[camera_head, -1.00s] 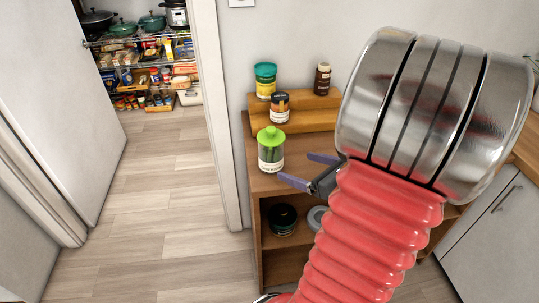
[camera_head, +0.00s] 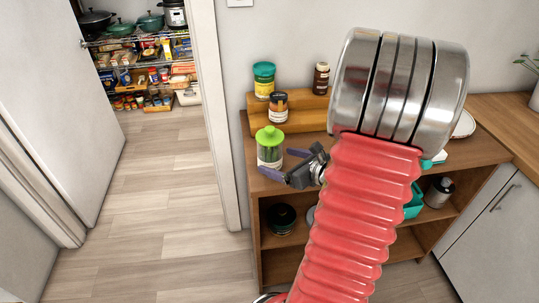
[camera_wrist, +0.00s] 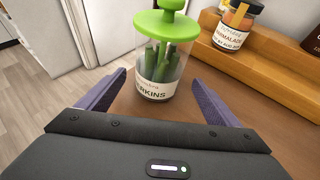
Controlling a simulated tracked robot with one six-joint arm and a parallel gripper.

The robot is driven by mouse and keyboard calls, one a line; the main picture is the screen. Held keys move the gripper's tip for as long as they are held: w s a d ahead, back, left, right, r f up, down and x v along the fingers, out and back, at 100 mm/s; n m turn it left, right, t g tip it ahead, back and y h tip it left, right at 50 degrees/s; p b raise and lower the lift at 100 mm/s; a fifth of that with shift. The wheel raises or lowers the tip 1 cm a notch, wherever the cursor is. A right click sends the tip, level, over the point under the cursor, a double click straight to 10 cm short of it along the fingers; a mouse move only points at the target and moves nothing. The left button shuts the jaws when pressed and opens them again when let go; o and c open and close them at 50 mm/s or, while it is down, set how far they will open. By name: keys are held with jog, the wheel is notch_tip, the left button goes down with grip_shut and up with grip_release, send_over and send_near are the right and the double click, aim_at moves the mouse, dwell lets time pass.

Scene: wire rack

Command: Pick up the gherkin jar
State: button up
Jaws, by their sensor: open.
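The gherkin jar (camera_head: 270,152) is clear with a bright green lid and a white label, and it stands upright on the top of the wooden shelf unit. In the wrist view the gherkin jar (camera_wrist: 157,65) is ahead of my gripper, around the middle between the fingers, with green gherkins inside. My gripper (camera_head: 284,166) is open and empty, its purple fingers pointing at the jar from the right. In the wrist view my gripper (camera_wrist: 152,92) has a finger on each side; the jar's base is near the fingertips. I cannot tell whether they touch it.
Behind the jar, a stepped wooden riser (camera_head: 300,121) holds a marmalade jar (camera_head: 278,107), a teal-lidded jar (camera_head: 264,80) and a dark brown bottle (camera_head: 321,78). The door frame (camera_head: 222,120) is left of the shelf unit. The floor at left is clear.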

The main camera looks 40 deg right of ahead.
jog(key=shift+x, duration=2.6)
jog(key=shift+a, duration=0.15)
jog(key=shift+c, duration=0.3)
jog(key=shift+w+r, duration=0.1)
jog(key=c, duration=1.8)
